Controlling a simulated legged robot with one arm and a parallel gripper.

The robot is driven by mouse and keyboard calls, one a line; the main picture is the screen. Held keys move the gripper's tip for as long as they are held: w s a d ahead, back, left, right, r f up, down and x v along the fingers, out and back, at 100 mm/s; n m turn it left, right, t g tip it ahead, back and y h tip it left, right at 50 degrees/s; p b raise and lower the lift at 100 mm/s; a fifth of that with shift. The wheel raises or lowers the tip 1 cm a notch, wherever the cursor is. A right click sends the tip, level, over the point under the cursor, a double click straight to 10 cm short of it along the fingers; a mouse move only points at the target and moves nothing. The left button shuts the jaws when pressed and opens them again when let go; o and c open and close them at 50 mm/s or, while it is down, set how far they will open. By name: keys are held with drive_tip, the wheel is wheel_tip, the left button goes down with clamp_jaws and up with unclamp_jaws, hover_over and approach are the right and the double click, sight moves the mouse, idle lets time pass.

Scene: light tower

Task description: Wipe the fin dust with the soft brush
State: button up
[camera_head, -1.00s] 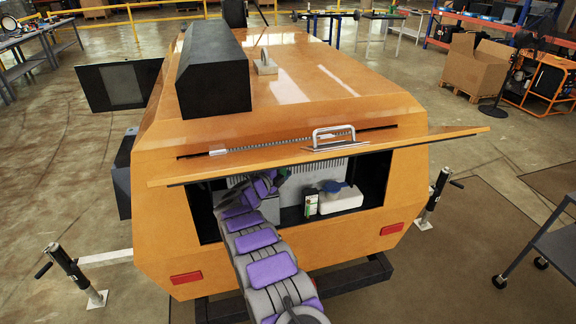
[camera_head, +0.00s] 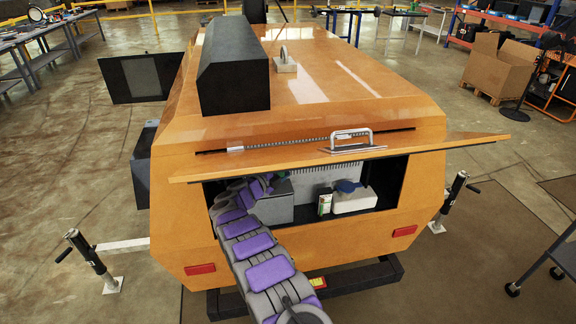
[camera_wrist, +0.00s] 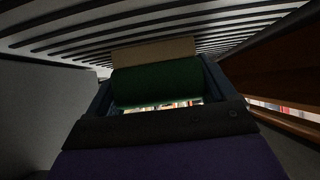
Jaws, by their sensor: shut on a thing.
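My gripper (camera_wrist: 155,92) is shut on the brush, whose green body (camera_wrist: 157,82) and pale tan edge (camera_wrist: 153,52) show between the dark fingers in the wrist view. The pale edge is up close under a row of ribbed fins (camera_wrist: 235,37); I cannot tell whether it touches them. No dust can be made out in the dim light. In the head view my arm reaches into the left part of the open bay of the orange light tower, and the gripper is mostly hidden there. Pale fins (camera_head: 325,175) line the back of the bay.
A raised orange hatch (camera_head: 440,146) overhangs the bay. Inside stand a grey box (camera_head: 274,206), a white and green carton (camera_head: 324,203), and a white block (camera_head: 354,201) with a blue item (camera_head: 347,186) on it. In the wrist view a grey wall (camera_wrist: 45,110) is close at left.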

drive_tip(key=shift+a+r, duration=0.1)
drive_tip(key=shift+a, duration=0.2)
drive_tip(key=shift+s+r, duration=0.1)
drive_tip(key=shift+r, duration=0.5)
drive_tip(key=shift+w+d+b, duration=1.65)
drive_tip(key=shift+w+d, duration=0.25)
drive_tip(key=shift+d, duration=4.7)
drive_tip(key=shift+s+a+p, duration=0.65)
drive_tip(key=shift+a+p, duration=0.05)
drive_tip(key=shift+a, duration=1.5)
drive_tip(key=shift+s+a+p, duration=0.6)
drive_tip(key=shift+a+p, duration=0.15)
drive_tip(key=shift+a, duration=1.45)
drive_tip(key=shift+s+a+p, duration=0.65)
drive_tip(key=shift+a+p, duration=0.05)
drive_tip(key=shift+a, duration=1.5)
drive_tip(key=shift+s+f, duration=0.1)
